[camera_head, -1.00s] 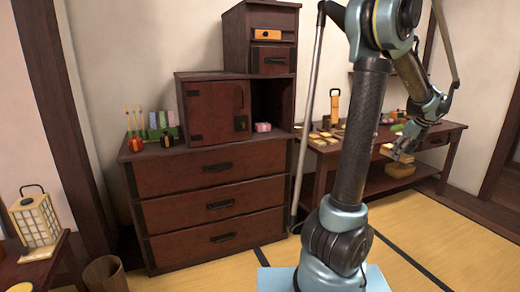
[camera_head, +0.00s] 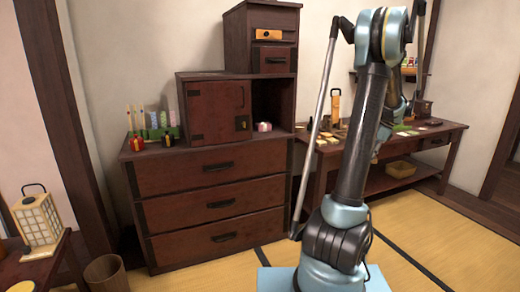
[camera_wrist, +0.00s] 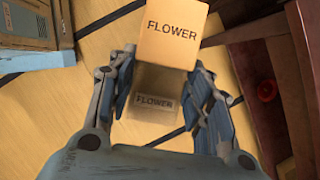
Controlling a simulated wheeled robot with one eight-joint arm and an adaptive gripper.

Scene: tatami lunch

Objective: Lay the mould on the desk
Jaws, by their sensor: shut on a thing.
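The mould, a pale wooden block marked "FLOWER" (camera_wrist: 172,45), is in the wrist view, with one bright lettered face and a shaded lettered part below it. My gripper (camera_wrist: 163,65) is shut on it, with a finger at each side. Tatami shows beneath, so the block is held in the air. The desk (camera_head: 456,130) is the dark wooden table at the right in the head view. My gripper and the block are hidden behind my arm there.
Several small items and an upright tan holder (camera_head: 335,106) stand on the desk. A yellowish box (camera_head: 402,169) sits on its lower shelf. A dark drawer chest (camera_head: 215,205) stands to its left. Dark red-brown furniture (camera_wrist: 262,75) is close on the right in the wrist view.

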